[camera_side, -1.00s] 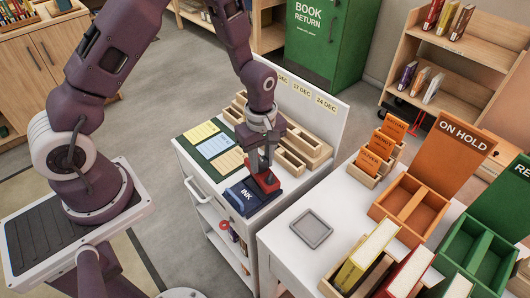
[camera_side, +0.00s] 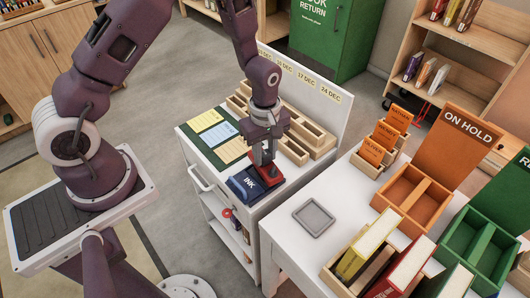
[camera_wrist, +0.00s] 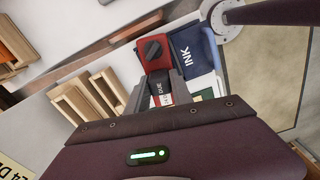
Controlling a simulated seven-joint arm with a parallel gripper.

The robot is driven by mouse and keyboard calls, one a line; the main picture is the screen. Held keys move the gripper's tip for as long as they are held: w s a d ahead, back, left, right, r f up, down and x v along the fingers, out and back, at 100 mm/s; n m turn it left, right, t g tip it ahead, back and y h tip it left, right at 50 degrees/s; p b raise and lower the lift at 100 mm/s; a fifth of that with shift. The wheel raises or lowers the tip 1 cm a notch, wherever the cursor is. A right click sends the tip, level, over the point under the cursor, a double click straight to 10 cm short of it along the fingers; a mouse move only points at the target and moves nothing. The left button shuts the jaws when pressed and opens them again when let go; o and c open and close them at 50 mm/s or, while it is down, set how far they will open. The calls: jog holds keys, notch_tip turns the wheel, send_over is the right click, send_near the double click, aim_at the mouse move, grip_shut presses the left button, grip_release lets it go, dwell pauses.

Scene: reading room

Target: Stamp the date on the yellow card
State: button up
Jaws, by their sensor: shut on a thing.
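The yellow card (camera_side: 205,121) lies flat on a dark green mat (camera_side: 213,163) on the white cart, beyond a blue card (camera_side: 217,133) and an orange-tan card (camera_side: 233,150). My gripper (camera_side: 262,156) points down over the cart's near end, shut on a dark stamp handle (camera_wrist: 157,89) whose label seems to read DATE. A red block (camera_wrist: 156,54) with a black knob sits just past my fingertips; I cannot tell whether it is part of the stamp. The dark blue ink pad (camera_side: 246,183), marked INK, is beside the red block. The stamp's underside is hidden.
Wooden trays (camera_side: 297,143) and an upright date board (camera_side: 335,102) line the cart's far side. A white table (camera_side: 290,236) at right bears a grey tray (camera_side: 314,217), an orange ON HOLD bin (camera_side: 405,190) and books. A gap separates cart and table.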

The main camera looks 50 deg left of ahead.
jog(key=shift+f, duration=0.5)
dwell(1.1)
jog(key=shift+r, duration=0.1)
jog(key=shift+r, duration=3.45)
jog(key=a+f+n, duration=0.2)
jog(key=a+n, duration=0.7)
jog(key=a, duration=2.2)
jog(key=shift+f, duration=2.55)
jog(key=shift+f, duration=0.5)
jog(key=shift+w, duration=0.1)
